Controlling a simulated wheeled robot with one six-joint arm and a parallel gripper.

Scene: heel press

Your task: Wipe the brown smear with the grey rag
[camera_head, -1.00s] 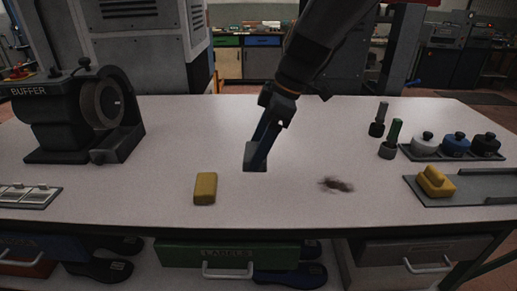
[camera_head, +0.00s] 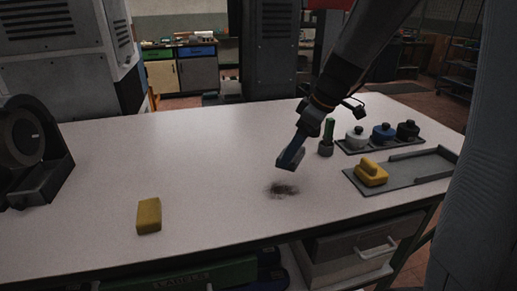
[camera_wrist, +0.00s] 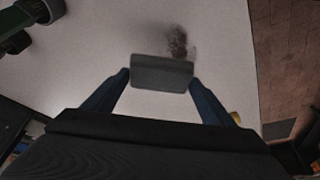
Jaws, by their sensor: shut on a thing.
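The brown smear (camera_head: 283,189) lies on the pale bench top, near the front edge. My gripper (camera_head: 291,157) is just behind and above it, pointing down. In the wrist view my gripper (camera_wrist: 161,76) is shut on the grey rag (camera_wrist: 162,72), a flat grey block between the two blue fingers. The smear (camera_wrist: 178,42) shows just beyond the rag's edge, partly hidden by it. The rag seems to be a little above the bench; I cannot tell the exact gap.
A yellow block (camera_head: 149,216) sits on the bench to the left. At right are a grey tray (camera_head: 410,172) with a yellow piece (camera_head: 371,172), a green-handled tool (camera_head: 328,137) and several lidded pots (camera_head: 383,133). A buffer machine (camera_head: 30,150) stands far left. The bench middle is clear.

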